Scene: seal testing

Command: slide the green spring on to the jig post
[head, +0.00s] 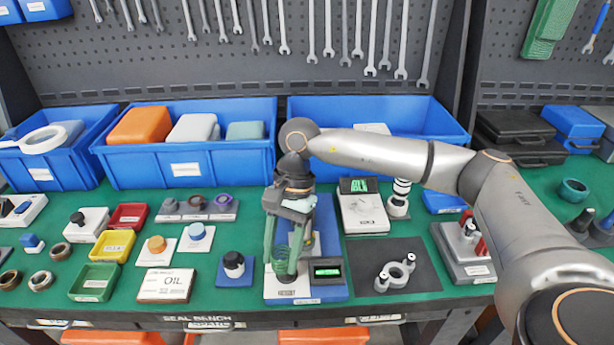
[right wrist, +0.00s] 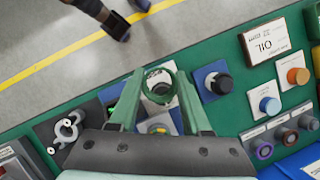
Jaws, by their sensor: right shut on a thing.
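My right gripper (head: 285,272) points down over the jig (head: 330,292), a blue base with a pale labelled plate and a small display, at the front middle of the bench. It is shut on the green spring, which shows end-on as a green ring (right wrist: 159,97) between the fingertips (right wrist: 160,92) in the right wrist view. Something dark grey, seemingly the jig post (right wrist: 160,87), shows through the ring. I cannot tell whether the spring is around the post or just above it. The green fingers hide much of the spring in the head view. My left gripper is not in view.
A knob on a blue plate (head: 234,266) and an OIL box (head: 166,285) stand left of the jig. A dark mat (head: 420,270) with a grey fitting lies to its right. Blue bins (head: 184,168) line the back. The bench's front edge is close.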

